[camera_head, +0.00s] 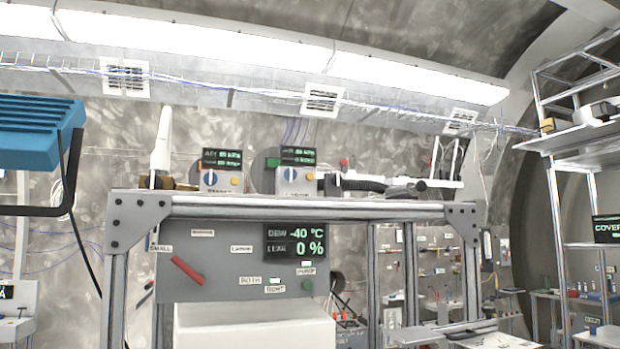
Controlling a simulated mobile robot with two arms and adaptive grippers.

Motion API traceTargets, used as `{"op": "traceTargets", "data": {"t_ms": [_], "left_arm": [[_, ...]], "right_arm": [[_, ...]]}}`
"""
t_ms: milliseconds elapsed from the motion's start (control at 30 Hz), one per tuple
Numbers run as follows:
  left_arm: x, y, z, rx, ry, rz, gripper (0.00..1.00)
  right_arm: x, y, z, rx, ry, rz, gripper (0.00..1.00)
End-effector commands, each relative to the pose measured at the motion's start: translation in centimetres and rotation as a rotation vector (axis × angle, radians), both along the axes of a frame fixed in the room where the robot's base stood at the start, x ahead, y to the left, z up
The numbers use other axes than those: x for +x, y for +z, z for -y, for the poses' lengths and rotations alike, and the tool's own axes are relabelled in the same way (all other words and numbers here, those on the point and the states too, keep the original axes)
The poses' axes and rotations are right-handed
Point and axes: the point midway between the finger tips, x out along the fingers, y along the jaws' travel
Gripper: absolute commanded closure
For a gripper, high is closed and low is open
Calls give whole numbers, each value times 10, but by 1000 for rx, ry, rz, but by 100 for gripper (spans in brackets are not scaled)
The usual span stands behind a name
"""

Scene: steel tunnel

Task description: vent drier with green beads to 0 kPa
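No drier with green beads can be made out. Two grey instrument boxes stand on the frame's top beam: a left box (221,180) and a right box (297,180). Below hangs a grey panel (215,262) with a red lever (187,270), tilted down to the right, and several small labels. Its display (295,242) reads -40 °C and 0 %. I cannot make out either gripper.
The metal frame's beam (300,207) crosses the middle. A white box (250,325) sits below the panel. A black hose-like part (365,184) and a white upright piece (161,140) are above the beam. A blue slatted object (38,133) is left; shelving (580,140) stands right.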

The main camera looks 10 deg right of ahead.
Motion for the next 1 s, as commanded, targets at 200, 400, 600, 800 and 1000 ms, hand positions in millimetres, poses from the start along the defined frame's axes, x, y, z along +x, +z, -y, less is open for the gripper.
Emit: {"op": "traceTargets", "data": {"t_ms": [200,400,600,800,1000], "left_arm": [[0,0,0,0,0,0,40],[0,0,0,0,0,0,40],[0,0,0,0,0,0,40],[0,0,0,0,0,0,40],[0,0,0,0,0,0,40]], "right_arm": [[0,0,0,0,0,0,44],[0,0,0,0,0,0,70],[0,0,0,0,0,0,96],[0,0,0,0,0,0,100],[0,0,0,0,0,0,100]]}}
